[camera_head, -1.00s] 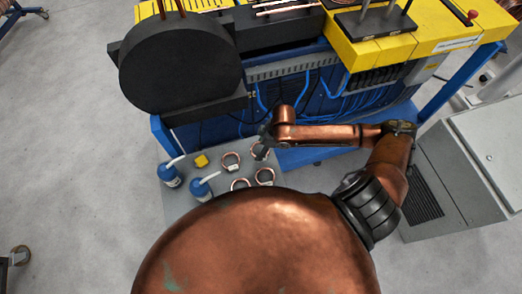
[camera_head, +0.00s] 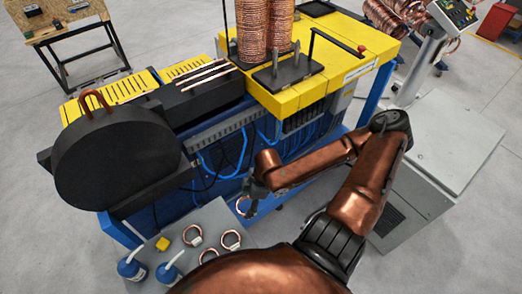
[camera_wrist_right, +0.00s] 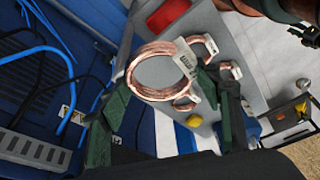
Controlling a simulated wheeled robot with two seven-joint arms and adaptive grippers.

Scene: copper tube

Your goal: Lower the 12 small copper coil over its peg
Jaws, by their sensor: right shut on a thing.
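My right gripper (camera_head: 250,196) is shut on a small copper coil (camera_head: 241,207), held in front of the blue machine beside the grey table. In the right wrist view this coil (camera_wrist_right: 136,83) is a wound copper ring with a white tag (camera_wrist_right: 187,60), between the gripper's fingers (camera_wrist_right: 168,92). I cannot read the tag surely. A black base plate (camera_head: 285,76) with upright dark pegs (camera_head: 296,56) stands on the yellow machine top, well above and away from the coil. No coil shows on these pegs. I cannot tell which peg is meant. My left gripper is out of view.
The grey table (camera_head: 217,216) holds several other coils (camera_head: 229,240), a yellow block (camera_head: 162,244) and blue bottles (camera_head: 131,265). Tall copper coil stacks (camera_head: 251,35) stand behind the pegs. A black disc (camera_head: 115,160) is at the left, a grey cabinet (camera_head: 450,135) at the right.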

